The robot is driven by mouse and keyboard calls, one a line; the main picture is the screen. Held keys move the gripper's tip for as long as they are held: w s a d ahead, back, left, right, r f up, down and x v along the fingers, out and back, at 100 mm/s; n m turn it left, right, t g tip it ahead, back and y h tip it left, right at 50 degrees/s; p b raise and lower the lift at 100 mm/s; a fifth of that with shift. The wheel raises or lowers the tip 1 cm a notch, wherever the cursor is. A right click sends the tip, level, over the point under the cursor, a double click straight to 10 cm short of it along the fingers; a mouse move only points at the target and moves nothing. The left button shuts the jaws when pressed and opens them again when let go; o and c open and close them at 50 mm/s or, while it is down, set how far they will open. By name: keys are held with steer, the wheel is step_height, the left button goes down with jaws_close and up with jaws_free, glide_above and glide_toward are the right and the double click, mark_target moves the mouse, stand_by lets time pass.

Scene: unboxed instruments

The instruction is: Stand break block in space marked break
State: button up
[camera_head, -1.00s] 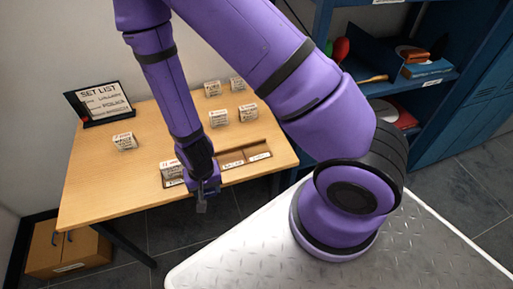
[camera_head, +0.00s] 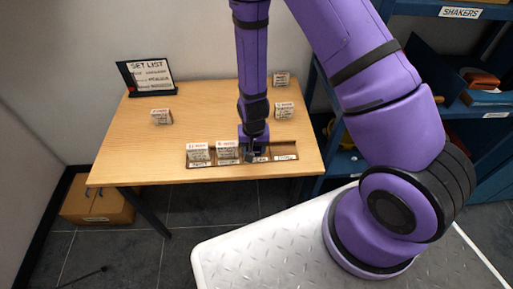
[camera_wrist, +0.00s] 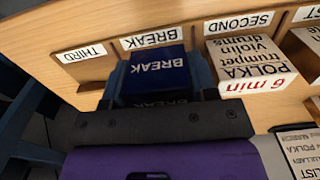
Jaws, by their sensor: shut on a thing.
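The dark blue break block (camera_wrist: 158,72), printed BREAK, is between the fingers of my gripper (camera_wrist: 160,85) in the wrist view. My gripper (camera_head: 253,153) is shut on it, pointing down at the wooden rack (camera_head: 178,168) on the table. The block is at the space whose white label reads BREAK (camera_wrist: 152,37), between the SECOND and THIRD labels. I cannot tell whether its base touches the rack floor. In the head view my gripper mostly hides the block and part of the BREAK label (camera_head: 261,159).
A white POLKA block (camera_wrist: 245,68) stands in the SECOND space beside my gripper. Another white block (camera_head: 198,151) stands left of it. The THIRD space (camera_head: 284,148) is empty. More blocks stand behind (camera_head: 284,109) and at left (camera_head: 161,117). A set list sign (camera_head: 147,77) stands at the back.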

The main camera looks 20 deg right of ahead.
mark_target(256, 148)
steer(key=shift+w+d+f, duration=0.1)
steer(key=shift+w+d, duration=0.75)
steer(key=shift+w, duration=0.2)
steer(key=shift+w+d+f, duration=0.1)
steer(key=shift+f, duration=1.7)
steer(key=shift+f, duration=0.1)
steer(key=o, duration=0.9)
step_height(256, 148, up, 12)
steer(key=shift+r, duration=0.25)
